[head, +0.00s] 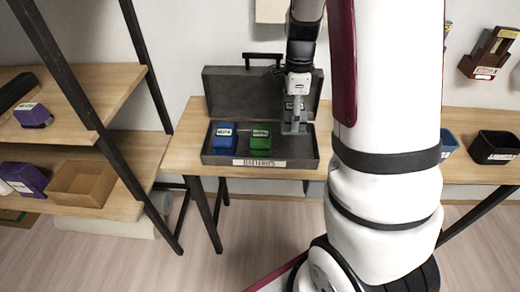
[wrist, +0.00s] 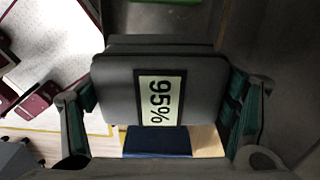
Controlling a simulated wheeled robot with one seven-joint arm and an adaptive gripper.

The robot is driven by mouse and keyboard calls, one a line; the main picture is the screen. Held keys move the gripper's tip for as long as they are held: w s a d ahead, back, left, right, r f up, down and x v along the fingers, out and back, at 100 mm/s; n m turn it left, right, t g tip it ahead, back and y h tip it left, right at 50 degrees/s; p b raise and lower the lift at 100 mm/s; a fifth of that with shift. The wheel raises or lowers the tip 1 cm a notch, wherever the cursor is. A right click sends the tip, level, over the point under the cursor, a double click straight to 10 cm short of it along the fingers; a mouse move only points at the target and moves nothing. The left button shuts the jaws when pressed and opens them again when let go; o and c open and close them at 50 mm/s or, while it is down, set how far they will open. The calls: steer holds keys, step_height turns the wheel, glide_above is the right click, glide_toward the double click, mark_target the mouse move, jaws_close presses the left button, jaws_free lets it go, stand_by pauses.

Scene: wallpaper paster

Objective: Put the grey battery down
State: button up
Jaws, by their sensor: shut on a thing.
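The grey battery (wrist: 118,98) has a pale label reading 95% and fills the space between my fingers in the wrist view. My gripper (head: 293,126) is shut on it, pointing down at the right part of the open grey case (head: 215,159) in the head view. There the battery is mostly hidden by my fingers. I cannot tell whether it touches the case floor. A blue battery (head: 224,138) and a green battery (head: 260,137) stand in the case, left of my gripper. The case front carries a label reading BATTERIES.
The case stands on a wooden table (head: 182,152), its lid (head: 228,90) raised behind. A shelf at left holds purple devices (head: 33,115) and an open brown box (head: 82,184). A black bin (head: 495,148) is at far right. My arm hides the table's middle.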

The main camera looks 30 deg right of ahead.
mark_target(290, 149)
steer(key=shift+s+d+f+m, duration=0.1)
steer(key=shift+d+f+m, duration=0.05)
steer(key=shift+f+m, duration=0.2)
steer(key=shift+f+b, duration=0.75)
steer(key=shift+f, duration=3.95)
steer(key=shift+f, duration=0.15)
steer(key=o, duration=1.7)
